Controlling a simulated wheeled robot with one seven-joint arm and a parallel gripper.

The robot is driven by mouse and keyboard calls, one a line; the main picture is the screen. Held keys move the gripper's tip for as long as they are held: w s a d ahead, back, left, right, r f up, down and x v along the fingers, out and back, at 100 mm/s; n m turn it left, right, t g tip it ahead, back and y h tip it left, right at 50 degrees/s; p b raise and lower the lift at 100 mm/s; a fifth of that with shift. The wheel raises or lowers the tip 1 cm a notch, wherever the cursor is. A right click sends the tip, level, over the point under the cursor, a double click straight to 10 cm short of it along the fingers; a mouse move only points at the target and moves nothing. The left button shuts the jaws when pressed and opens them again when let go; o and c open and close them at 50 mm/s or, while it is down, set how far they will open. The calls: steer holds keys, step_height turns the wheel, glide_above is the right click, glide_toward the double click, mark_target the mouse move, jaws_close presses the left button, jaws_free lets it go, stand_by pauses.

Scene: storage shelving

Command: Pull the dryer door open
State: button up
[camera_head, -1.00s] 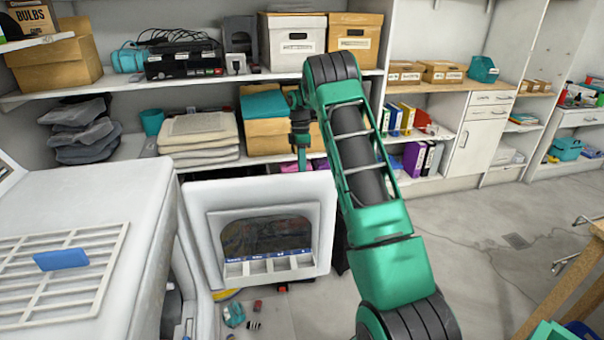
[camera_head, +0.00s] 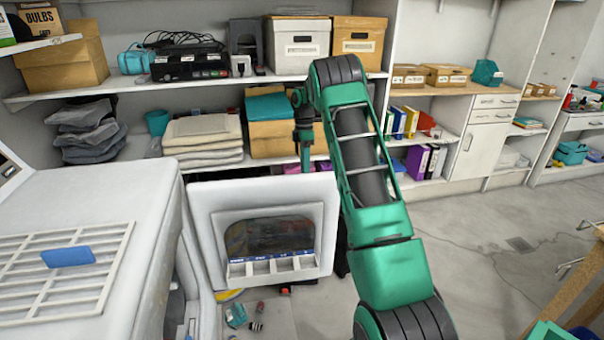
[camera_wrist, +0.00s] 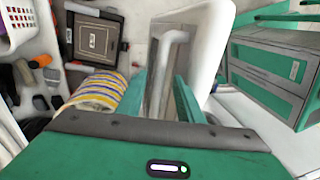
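The dryer (camera_head: 90,215) is the white machine at the left of the head view. Its white door (camera_head: 200,225), with a dark window, stands swung out to the dryer's right. My gripper (camera_head: 305,160) is at the far upper edge of the door, its fingertips partly hidden there. In the wrist view the door (camera_wrist: 213,45) lies ahead, with a pale bar-like handle (camera_wrist: 168,60). My gripper's teal fingers (camera_wrist: 160,95) stand apart on either side of the handle. I cannot tell whether they touch it.
Shelves (camera_head: 120,90) with boxes and folded cloth stand behind the door. Small items (camera_head: 235,315) lie on the floor below it. A striped towel roll (camera_wrist: 100,92) is left of my fingers in the wrist view. Open floor (camera_head: 480,240) lies to the right.

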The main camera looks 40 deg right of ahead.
step_height(320, 180, up, 9)
steer(key=w, duration=0.2)
steer(key=shift+d, duration=0.4)
steer(key=shift+s, duration=0.2)
